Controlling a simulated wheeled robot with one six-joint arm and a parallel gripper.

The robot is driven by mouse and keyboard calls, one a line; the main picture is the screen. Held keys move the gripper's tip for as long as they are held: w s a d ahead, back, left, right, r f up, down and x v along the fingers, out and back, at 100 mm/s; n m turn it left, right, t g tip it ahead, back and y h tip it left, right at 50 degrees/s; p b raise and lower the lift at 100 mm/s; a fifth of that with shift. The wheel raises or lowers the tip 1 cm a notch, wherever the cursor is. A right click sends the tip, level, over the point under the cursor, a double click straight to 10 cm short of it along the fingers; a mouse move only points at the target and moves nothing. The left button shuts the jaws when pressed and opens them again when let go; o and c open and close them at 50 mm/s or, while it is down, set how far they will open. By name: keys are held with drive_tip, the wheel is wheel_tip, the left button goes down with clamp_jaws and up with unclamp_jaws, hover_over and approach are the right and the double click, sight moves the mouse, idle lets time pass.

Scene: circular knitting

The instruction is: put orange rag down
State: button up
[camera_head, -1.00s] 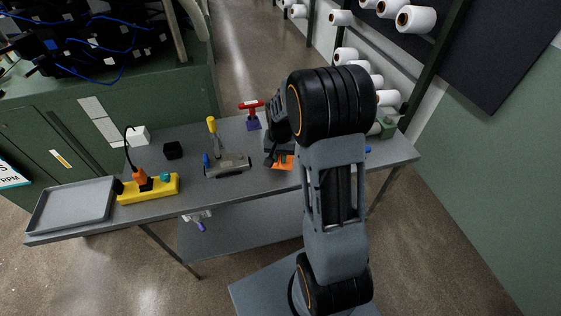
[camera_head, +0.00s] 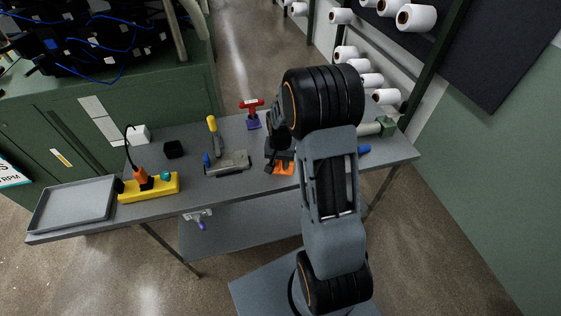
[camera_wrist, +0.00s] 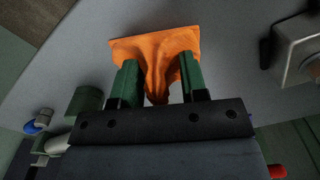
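The orange rag (camera_wrist: 155,50) lies on the grey table, spread at its far edge and bunched into a raised fold toward my gripper (camera_wrist: 160,72). In the wrist view the two green fingers stand apart on either side of this fold, with a visible gap beside its tip, so my gripper looks open around it. In the head view the rag (camera_head: 284,168) shows as a small orange patch near the table's front edge, partly hidden by my gripper and arm.
A grey tool (camera_head: 229,165) and a yellow-handled tool (camera_head: 213,130) lie left of the rag. A red-handled tool in a purple base (camera_head: 253,121) stands behind. A yellow block (camera_head: 150,189) and grey tray (camera_head: 72,205) are further left. A blue item (camera_head: 363,149) lies right.

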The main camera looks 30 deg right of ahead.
drive_tip(key=shift+r, duration=0.1)
wheel_tip(320, 180, up, 11)
drive_tip(key=shift+r+b, duration=0.1)
drive_tip(key=shift+b, duration=0.25)
drive_tip(key=s+a+r+n+t, duration=0.2)
drive_tip(key=s+a+r+n, duration=0.1)
drive_tip(key=s, duration=0.5)
drive_tip(key=s+a+r+n+t, duration=0.2)
drive_tip(key=s+a+r+n, duration=0.1)
drive_tip(key=s+a, duration=0.3)
drive_tip(key=shift+s+r+n, duration=0.4)
drive_tip(key=shift+s+r, duration=0.1)
drive_tip(key=shift+s, duration=0.35)
